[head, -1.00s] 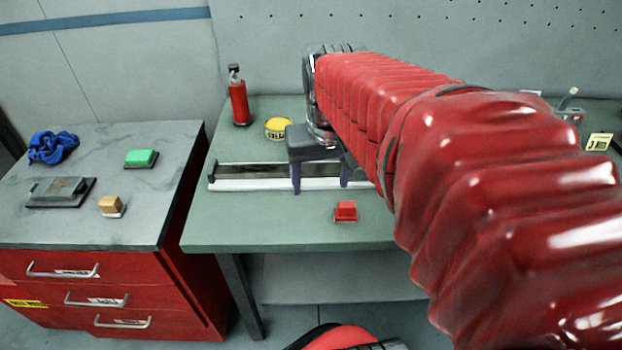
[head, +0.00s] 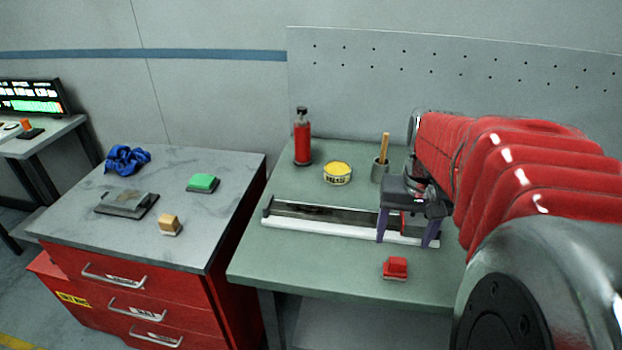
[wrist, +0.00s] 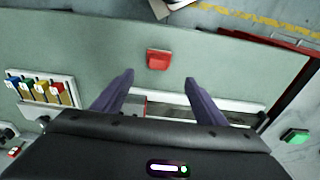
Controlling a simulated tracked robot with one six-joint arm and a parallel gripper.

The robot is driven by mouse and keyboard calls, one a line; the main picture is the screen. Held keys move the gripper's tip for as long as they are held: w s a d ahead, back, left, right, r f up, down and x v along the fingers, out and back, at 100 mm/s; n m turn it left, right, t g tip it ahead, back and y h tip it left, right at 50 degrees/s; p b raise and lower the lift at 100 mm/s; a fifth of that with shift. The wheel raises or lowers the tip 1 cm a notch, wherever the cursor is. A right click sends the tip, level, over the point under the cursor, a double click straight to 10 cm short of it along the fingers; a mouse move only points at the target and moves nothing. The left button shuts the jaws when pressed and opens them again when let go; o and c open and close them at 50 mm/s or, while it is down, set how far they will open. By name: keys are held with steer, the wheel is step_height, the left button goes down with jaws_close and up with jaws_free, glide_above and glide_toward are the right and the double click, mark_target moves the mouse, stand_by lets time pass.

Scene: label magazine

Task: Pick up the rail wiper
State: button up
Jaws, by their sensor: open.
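No label names the rail wiper, so I cannot tell for certain which piece it is. A small red block (head: 396,267) lies near the front of the green bench, and it also shows in the wrist view (wrist: 158,61). A tan block with a pale base (head: 170,224) and a green block with a dark base (head: 203,183) sit on the grey cabinet top. My gripper (head: 406,243) is open and empty above the right part of the rail (head: 318,220), behind the red block. In the wrist view the red block appears beyond the fingertips (wrist: 162,82), apart from them.
A red bottle (head: 303,143), a yellow tin (head: 338,173) and a pot with a wooden handle (head: 380,171) stand behind the rail. A blue cloth (head: 127,159) and a grey plate (head: 127,204) lie on the cabinet. The bench front left is clear.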

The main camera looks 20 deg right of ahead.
mark_target(398, 260)
steer(key=f, duration=0.5)
steer(key=shift+w+d+f, duration=0.2)
steer(key=shift+w+f, duration=0.05)
steer(key=shift+f, duration=0.15)
steer(key=shift+d+f, duration=0.2)
steer(key=shift+f, duration=2.4)
steer(key=shift+c, duration=0.6)
steer(key=c, duration=1)
